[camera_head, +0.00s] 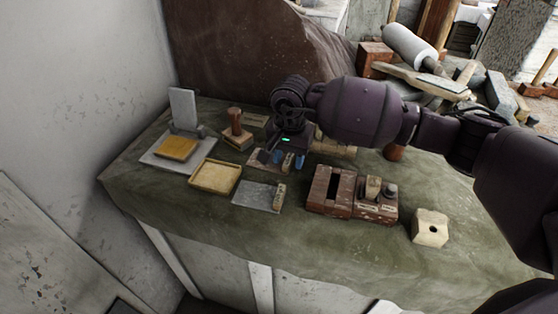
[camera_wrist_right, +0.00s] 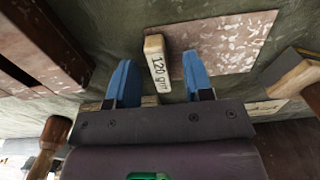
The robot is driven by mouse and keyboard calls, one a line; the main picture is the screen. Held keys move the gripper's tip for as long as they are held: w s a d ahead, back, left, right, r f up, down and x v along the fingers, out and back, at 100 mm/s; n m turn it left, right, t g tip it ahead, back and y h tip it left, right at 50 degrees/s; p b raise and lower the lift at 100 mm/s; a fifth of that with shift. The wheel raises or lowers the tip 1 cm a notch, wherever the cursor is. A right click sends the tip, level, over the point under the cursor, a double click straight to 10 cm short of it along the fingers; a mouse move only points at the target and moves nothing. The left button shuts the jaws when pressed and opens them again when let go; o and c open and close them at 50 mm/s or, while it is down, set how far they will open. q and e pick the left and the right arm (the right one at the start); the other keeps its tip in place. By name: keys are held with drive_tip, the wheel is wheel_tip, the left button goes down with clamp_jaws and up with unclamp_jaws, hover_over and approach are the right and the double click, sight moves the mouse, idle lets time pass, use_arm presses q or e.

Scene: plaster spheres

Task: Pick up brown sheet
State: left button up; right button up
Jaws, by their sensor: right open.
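A thin, speckled brown sheet (camera_wrist_right: 225,45) lies flat on the green cloth in the right wrist view. It looks greyer in the head view (camera_head: 255,194). A small pale block (camera_wrist_right: 156,62) marked "120 grit" stands at one side edge of it; the same block shows in the head view (camera_head: 280,195). My right gripper (camera_head: 288,162) is just behind the sheet, pointing down, its blue fingers apart. In the wrist view the fingers (camera_wrist_right: 158,75) have the block's end between them, with no clear contact. My left gripper is not seen.
A shallow yellowish tray (camera_head: 215,177) and an orange-brown pad on a grey plate (camera_head: 154,161) lie left. A red-brown slotted block (camera_head: 332,191) and a pale holed block (camera_head: 430,228) lie right. A wooden-handled tool (camera_head: 236,130) stands behind. Front cloth is clear.

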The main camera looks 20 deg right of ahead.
clamp_jaws()
